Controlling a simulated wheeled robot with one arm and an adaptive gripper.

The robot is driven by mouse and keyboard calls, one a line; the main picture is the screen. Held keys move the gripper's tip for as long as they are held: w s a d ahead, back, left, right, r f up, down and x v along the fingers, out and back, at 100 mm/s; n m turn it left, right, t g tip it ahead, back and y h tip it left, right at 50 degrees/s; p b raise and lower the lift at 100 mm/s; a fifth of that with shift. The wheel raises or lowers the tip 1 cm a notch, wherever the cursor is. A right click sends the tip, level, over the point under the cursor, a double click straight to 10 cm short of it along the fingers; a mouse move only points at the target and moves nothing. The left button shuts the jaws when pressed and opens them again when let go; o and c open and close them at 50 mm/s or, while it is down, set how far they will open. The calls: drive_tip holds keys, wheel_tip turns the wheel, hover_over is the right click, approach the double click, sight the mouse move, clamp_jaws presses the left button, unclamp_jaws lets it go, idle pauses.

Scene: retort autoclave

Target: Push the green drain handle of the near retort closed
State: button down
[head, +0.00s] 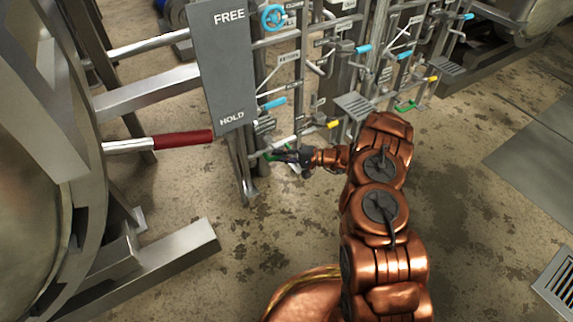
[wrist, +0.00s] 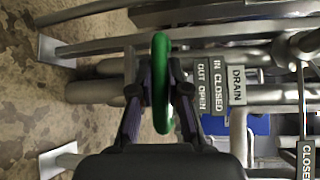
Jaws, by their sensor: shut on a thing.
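The green drain handle (wrist: 161,85) is a loop that stands between the two fingers of my gripper (wrist: 160,82) in the wrist view. The fingers are closed in on the handle from both sides. Beside it a label (wrist: 220,88) reads DRAIN, IN CLOSED, OUT OPEN. In the head view my gripper (head: 290,156) is low at the near retort's pipe rack, and a bit of the green handle (head: 268,155) shows at its left. The exact contact of the fingertips is partly hidden there.
A grey FREE/HOLD panel (head: 223,62) and a red-sleeved lever (head: 184,139) are left of my gripper. Pipes with blue and yellow handles (head: 333,124) stand close above it. A second green handle (head: 405,106) is farther right.

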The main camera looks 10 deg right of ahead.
drive_tip(key=shift+w+a, duration=0.15)
drive_tip(key=shift+w, duration=0.65)
drive_tip(key=c, duration=1.1)
unclamp_jaws()
drive_tip(key=shift+c, duration=0.2)
drive_tip(key=shift+a, duration=0.1)
drive_tip(key=v, duration=1.2)
